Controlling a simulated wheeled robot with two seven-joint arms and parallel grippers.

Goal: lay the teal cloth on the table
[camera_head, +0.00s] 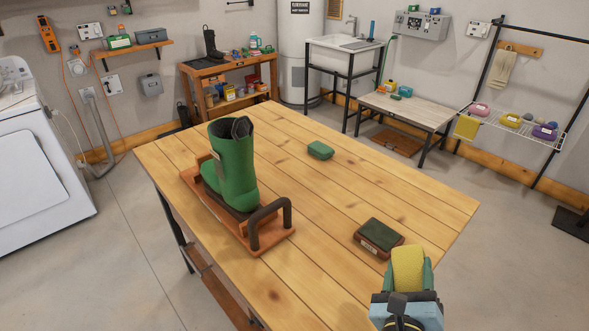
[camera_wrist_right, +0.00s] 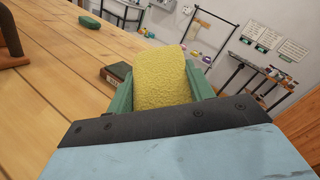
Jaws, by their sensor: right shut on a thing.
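The wooden table (camera_head: 330,200) fills the middle of the head view. My right gripper (camera_head: 408,270) is at its near right edge, shut on a yellow, rough-textured piece (camera_head: 407,262) like a sponge or cloth. In the right wrist view this yellow piece (camera_wrist_right: 162,75) stands up between the green fingers. A small green folded or block-shaped item (camera_head: 320,150) lies on the table's far half; I cannot tell whether it is a cloth. No clearly teal cloth shows. My left gripper is out of view.
A green boot (camera_head: 232,165) stands on a wooden board with a dark handle (camera_head: 270,218), on the table's left side. A dark green-topped brush or pad (camera_head: 379,235) lies just beyond the right gripper. The table between boot and pad is clear.

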